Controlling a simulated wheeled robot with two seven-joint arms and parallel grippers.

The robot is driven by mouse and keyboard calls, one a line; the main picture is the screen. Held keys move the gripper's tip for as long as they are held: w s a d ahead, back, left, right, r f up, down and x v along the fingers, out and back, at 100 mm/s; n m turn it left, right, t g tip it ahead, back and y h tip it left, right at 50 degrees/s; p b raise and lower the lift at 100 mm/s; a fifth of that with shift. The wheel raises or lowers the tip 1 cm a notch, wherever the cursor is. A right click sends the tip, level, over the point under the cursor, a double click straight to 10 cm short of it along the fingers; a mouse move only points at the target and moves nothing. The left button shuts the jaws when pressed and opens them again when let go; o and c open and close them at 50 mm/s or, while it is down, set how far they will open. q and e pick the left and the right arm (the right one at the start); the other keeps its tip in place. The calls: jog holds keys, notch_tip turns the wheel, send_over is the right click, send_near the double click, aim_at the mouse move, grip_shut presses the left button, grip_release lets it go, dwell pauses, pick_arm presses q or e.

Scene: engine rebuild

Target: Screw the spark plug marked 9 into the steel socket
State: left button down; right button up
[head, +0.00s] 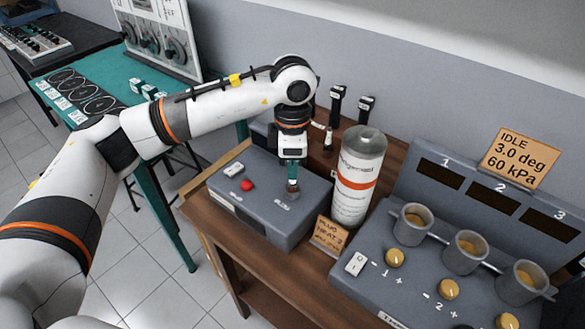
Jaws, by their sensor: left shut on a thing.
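My left gripper (292,178) points straight down over the right part of the grey box (262,217) with a red button. It is shut on a small dark piece (293,190), probably the spark plug, just above or touching the box top. The fingers hide most of it, and no number is readable on it. The steel socket is not clearly visible; it may be hidden under the held piece. A brown card (329,234) in front of the box reads "PLUG HEAT", with a digit too small to read surely. My right gripper is not in view.
A white canister (358,178) with an orange band stands close right of the gripper. Several dark and white upright pieces (337,103) stand behind it. A grey console (405,262) with cups and yellow knobs fills the right. A teal table (115,85) is far left.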

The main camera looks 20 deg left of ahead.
pick_arm(q)
jog(key=shift+m+b, duration=0.6)
jog(key=shift+m, duration=0.5)
jog(key=shift+f+m+b, duration=0.1)
jog(key=shift+m+b, duration=1.1)
jog(key=shift+m, duration=1.2)
jog(key=c, duration=1.4)
grip_release()
jog(key=shift+o, duration=0.2)
jog(key=shift+b, duration=0.3)
